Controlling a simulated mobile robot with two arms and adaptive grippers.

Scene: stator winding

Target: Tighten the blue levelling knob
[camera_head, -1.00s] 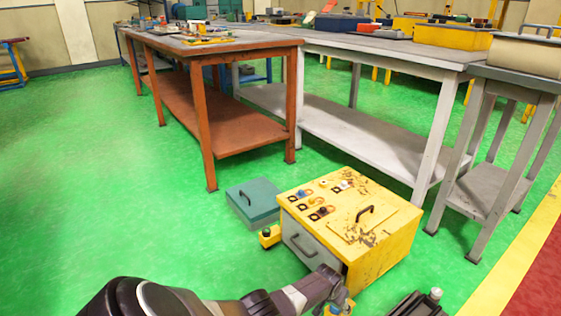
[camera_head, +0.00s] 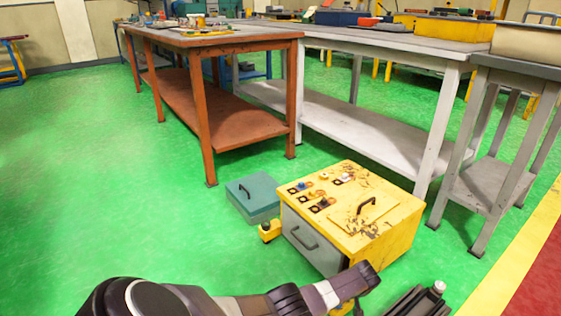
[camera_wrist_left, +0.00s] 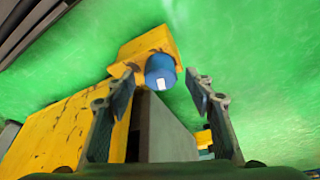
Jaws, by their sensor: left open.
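The blue levelling knob (camera_wrist_left: 160,72), with a small white mark, sits on a yellow foot bracket (camera_wrist_left: 133,50) at a lower corner of the yellow cabinet. In the left wrist view my left gripper (camera_wrist_left: 160,88) is open. The knob appears between its two fingers, near and seemingly just beyond the tips, with no visible contact. In the head view the yellow cabinet (camera_head: 385,232) stands on the floor. My left arm reaches across its near side and hides the knob and gripper there. My right gripper is not in view.
A teal box (camera_head: 253,194) and another yellow foot (camera_head: 270,231) lie left of the cabinet. A dark object with a pale knob (camera_head: 438,287) is at lower right. Orange (camera_head: 207,130) and grey (camera_head: 440,130) tables stand behind. Green floor is clear at left.

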